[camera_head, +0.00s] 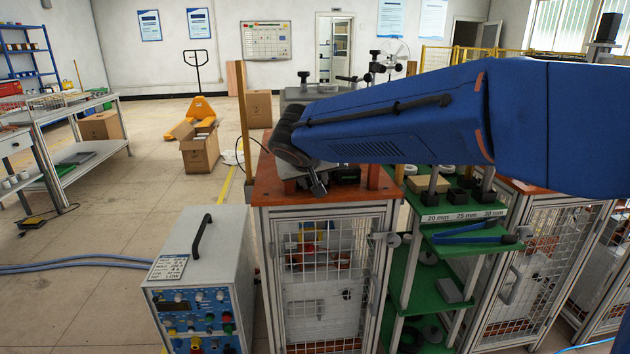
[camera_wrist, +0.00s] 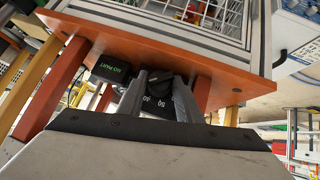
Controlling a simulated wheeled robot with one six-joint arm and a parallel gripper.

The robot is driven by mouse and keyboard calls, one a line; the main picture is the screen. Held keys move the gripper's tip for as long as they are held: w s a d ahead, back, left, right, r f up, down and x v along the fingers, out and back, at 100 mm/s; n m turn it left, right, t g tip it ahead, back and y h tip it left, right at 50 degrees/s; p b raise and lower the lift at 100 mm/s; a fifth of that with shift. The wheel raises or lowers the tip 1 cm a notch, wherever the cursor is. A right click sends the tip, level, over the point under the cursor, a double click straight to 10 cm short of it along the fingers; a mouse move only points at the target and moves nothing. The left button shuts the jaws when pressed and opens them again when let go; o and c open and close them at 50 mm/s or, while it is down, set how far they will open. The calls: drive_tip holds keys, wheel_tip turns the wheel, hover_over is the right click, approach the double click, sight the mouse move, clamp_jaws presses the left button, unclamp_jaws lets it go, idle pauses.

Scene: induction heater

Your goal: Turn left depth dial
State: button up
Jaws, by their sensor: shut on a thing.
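In the wrist view, the two grey fingers of my gripper (camera_wrist: 160,92) are shut on a dark dial (camera_wrist: 158,78), most of which the fingers hide. Pale marks show on a black face just below the dial, between the fingers. A small black display with green characters (camera_wrist: 113,69) sits beside it. The frames do not show clearly whether this is the left depth dial. In the head view, my gripper (camera_head: 317,185) points down at the front of the heater bench, below my blue arm.
The orange bench top (camera_head: 300,192) has upright red posts close to my gripper. A mesh-door cabinet is below it. A grey control box (camera_head: 205,255) with a black handle stands at the left front. A green tool shelf (camera_head: 470,212) is at the right.

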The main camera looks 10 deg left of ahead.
drive_tip(key=shift+a+n+t+h, duration=0.3)
drive_tip(key=shift+n+h, duration=0.2)
drive_tip(key=shift+h, duration=0.4)
drive_tip(key=shift+s, duration=0.1)
drive_tip(key=o, duration=1)
drive_tip(key=shift+f, duration=0.1)
drive_tip(key=shift+d, duration=0.1)
